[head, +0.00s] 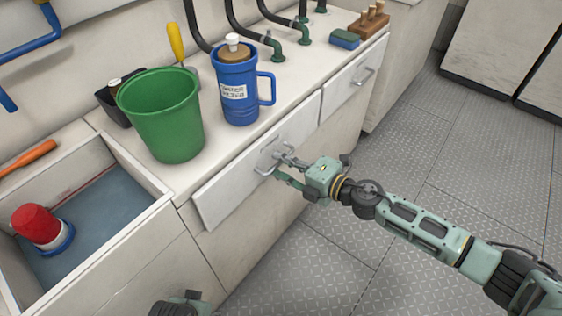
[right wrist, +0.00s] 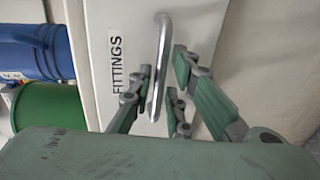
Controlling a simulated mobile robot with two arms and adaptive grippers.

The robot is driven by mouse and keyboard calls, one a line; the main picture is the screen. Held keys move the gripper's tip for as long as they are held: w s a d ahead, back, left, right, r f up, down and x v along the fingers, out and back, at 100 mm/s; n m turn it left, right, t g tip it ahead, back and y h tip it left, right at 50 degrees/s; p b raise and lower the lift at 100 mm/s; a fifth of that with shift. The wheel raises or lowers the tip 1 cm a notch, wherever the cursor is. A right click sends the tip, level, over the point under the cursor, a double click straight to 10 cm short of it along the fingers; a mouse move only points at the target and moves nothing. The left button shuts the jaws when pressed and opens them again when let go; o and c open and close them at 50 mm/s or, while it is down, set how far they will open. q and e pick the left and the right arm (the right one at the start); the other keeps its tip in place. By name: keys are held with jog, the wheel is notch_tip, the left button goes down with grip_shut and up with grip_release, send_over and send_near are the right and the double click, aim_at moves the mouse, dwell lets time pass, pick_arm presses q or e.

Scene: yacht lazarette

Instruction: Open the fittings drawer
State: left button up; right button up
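The fittings drawer (head: 232,186) is in the counter front below the green bucket and blue jug. Its pale front looks flush or nearly flush with the counter. In the right wrist view its front (right wrist: 105,35) bears a FITTINGS label (right wrist: 117,62). Its metal bar handle (right wrist: 161,55) stands out from the front. My right gripper (head: 279,166) is at this handle. In the right wrist view the gripper (right wrist: 160,85) has its fingers on both sides of the bar, with a gap visible on the right side. Only a bit of my left arm shows at the bottom edge.
A green bucket (head: 164,130) and a blue jug (head: 237,93) stand on the counter above the drawer. An open bin (head: 140,165) holding a red-and-white item (head: 40,226) is at the left. A second drawer (head: 343,88) is to the right. The grey floor (head: 420,170) in front is clear.

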jog(key=shift+w+a, duration=0.25)
jog(key=shift+a, duration=0.05)
jog(key=shift+c, duration=0.5)
jog(key=shift+f, duration=0.1)
grip_shut()
